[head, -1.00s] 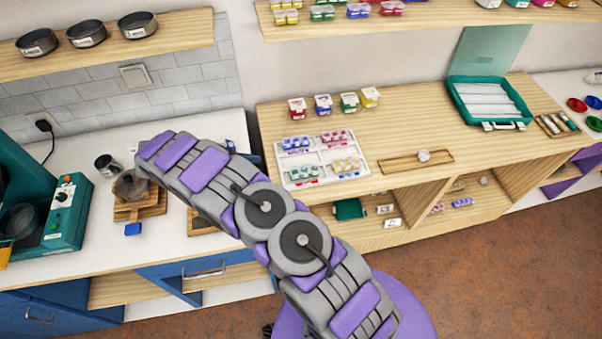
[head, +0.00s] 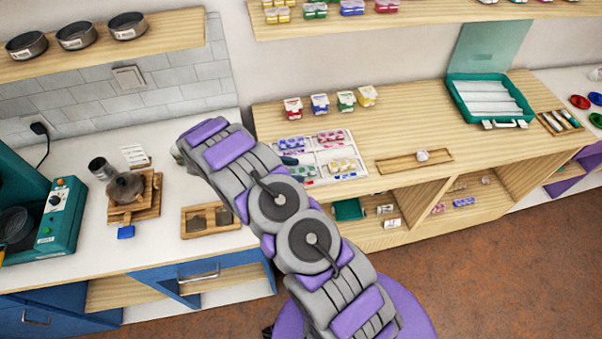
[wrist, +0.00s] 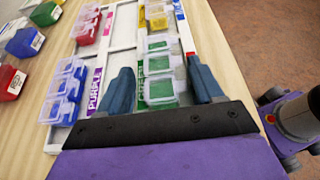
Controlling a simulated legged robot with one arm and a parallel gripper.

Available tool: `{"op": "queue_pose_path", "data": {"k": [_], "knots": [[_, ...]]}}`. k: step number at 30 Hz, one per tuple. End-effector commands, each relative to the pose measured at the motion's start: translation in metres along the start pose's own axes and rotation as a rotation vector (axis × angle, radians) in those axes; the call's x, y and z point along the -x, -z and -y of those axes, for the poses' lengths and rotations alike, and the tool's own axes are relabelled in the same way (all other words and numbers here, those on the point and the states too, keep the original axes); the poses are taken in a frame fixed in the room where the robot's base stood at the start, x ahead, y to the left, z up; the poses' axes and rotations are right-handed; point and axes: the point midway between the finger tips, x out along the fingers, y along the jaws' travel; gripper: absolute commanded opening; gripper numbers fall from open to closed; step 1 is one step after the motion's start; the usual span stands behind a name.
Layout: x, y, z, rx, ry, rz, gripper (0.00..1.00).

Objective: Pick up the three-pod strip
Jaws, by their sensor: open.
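In the wrist view, a row of green clear-lidded pods (wrist: 159,66) lies on the white divided board, between the fingers of my gripper (wrist: 160,64). Three green pods show in line; part of the row may be hidden by the palm. My gripper is open, one finger on each side, with nothing gripped. I cannot tell whether the fingers touch the pods. A dark fingertip (head: 289,160) shows over the board.
Blue pods (wrist: 65,90), red pods (wrist: 88,25) and yellow pods (wrist: 156,14) share the board. Several small coloured boxes (head: 346,101) stand behind it. A wooden tray (head: 391,165) with a pale round thing lies to the right. A teal case (head: 490,98) stands open further right.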

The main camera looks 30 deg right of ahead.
Motion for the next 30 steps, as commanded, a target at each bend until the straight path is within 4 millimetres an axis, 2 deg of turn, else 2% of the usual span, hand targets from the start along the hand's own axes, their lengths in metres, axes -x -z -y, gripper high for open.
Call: {"op": "queue_pose_path", "data": {"k": [4,11,26,30], "knots": [[-0.0069,0.0014,0.0018,0.000,0.000,0.005,0.66],[-0.0059,0.0018,0.0016,-0.001,-0.002,0.005,0.66],[-0.0088,0.0015,0.0000,0.000,-0.002,0.001,0.18],[-0.0071,0.0024,-0.0002,0.000,-0.003,0.002,0.17]]}}
